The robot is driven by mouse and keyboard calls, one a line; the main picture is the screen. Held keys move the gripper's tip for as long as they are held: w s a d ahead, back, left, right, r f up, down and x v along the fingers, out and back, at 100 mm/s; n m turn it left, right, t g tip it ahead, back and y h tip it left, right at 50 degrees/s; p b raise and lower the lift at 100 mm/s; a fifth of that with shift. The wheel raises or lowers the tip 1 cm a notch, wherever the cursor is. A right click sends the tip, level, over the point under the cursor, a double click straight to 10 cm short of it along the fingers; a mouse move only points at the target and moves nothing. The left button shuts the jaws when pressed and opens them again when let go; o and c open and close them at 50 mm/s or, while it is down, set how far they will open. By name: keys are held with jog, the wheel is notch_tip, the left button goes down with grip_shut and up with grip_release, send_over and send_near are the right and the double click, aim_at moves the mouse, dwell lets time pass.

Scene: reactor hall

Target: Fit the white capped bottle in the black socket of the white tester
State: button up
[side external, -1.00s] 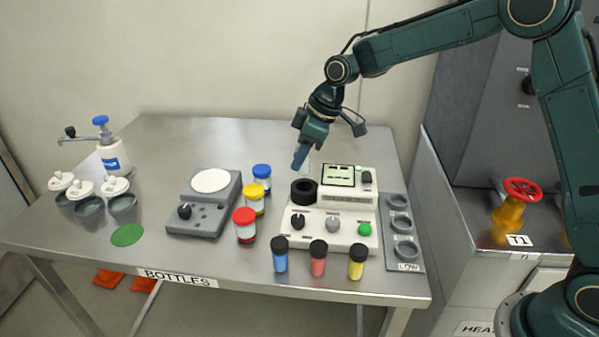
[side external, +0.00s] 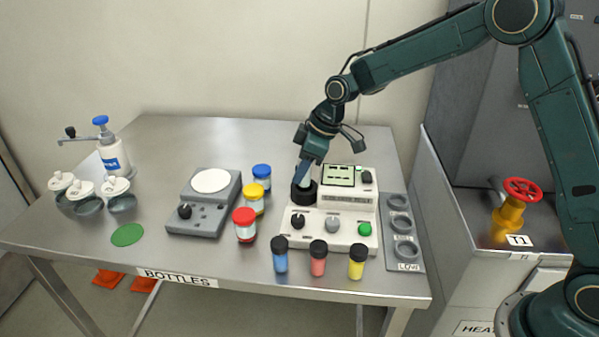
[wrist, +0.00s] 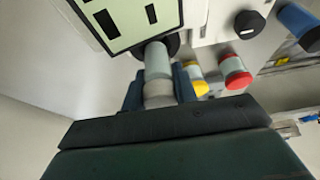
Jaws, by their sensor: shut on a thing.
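The white tester (side external: 345,205) stands at the right part of the table, with its black socket (side external: 303,197) at its left rear. My gripper (side external: 303,178) is directly above the socket, pointing down and slightly tilted. It is shut on the pale capped bottle (wrist: 157,62), and the fingers flank its whitish cap end in the wrist view. The bottle's far end meets the black socket (wrist: 172,42) in the wrist view. The bottle's lower end is at the socket mouth, but I cannot tell how deep it sits. In the side view my fingers hide most of it.
Jars with blue (side external: 262,171), yellow (side external: 254,191) and red lids (side external: 243,216) stand left of the tester. Several black-capped vials (side external: 318,257) stand in front of it. A grey rack (side external: 391,230) lies right. A grey scale-like device (side external: 205,215) stands further left.

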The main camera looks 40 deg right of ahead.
jog(key=shift+f, duration=0.9)
jog(key=shift+f, duration=0.15)
dwell(1.0)
jog(key=o, duration=1.5)
jog(key=shift+r, duration=0.2)
jog(key=shift+r, duration=3.3)
jog(key=shift+r, duration=0.1)
